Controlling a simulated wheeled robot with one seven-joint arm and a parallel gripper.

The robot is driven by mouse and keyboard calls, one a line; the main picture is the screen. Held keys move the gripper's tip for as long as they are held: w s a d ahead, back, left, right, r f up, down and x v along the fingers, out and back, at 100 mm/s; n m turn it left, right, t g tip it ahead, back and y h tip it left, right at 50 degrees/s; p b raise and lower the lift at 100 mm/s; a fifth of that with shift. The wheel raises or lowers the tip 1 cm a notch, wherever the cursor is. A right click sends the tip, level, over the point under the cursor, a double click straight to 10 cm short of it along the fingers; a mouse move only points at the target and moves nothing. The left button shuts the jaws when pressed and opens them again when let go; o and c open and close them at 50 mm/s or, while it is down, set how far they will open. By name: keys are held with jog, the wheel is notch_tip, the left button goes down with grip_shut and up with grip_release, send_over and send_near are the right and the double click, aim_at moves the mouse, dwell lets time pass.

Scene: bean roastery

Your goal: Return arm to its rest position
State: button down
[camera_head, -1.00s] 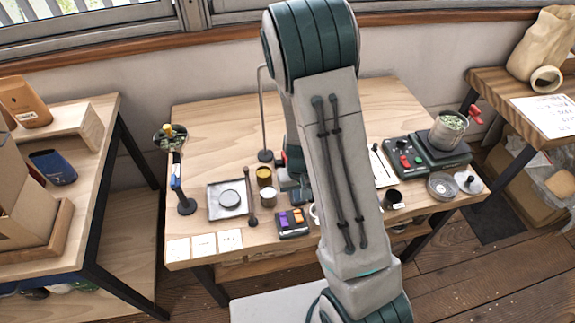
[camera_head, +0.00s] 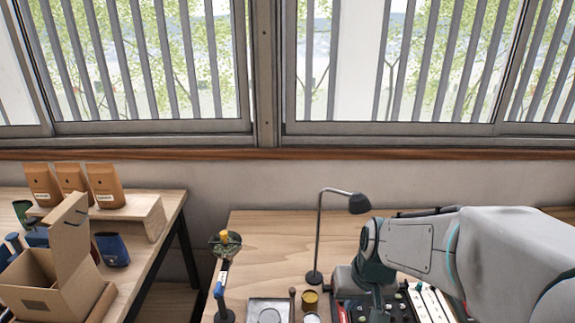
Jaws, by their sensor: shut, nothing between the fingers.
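My arm reaches in from the right edge, bent over the table (camera_head: 262,240), with its wrist at the middle right. My gripper (camera_head: 377,303) hangs down from the wrist at the bottom of the view, in front of the items on the table. It is shut and holds nothing. Its fingertips are hard to make out against the dark things behind and below it.
A black desk lamp (camera_head: 318,240) stands just left of my wrist. A stand with a green-and-yellow top (camera_head: 224,262), a grey tray (camera_head: 268,312) and a yellow tin (camera_head: 310,300) are further left. A left table holds an open cardboard box (camera_head: 45,285) and brown bags (camera_head: 105,185).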

jog(key=s+d+r+t+h, duration=0.1)
jog(key=s+r, duration=0.6)
jog(key=s, duration=0.1)
jog(key=shift+s+d+r+t, duration=0.2)
jog(key=shift+d+r+t, duration=0.1)
jog(key=shift+d, duration=0.1)
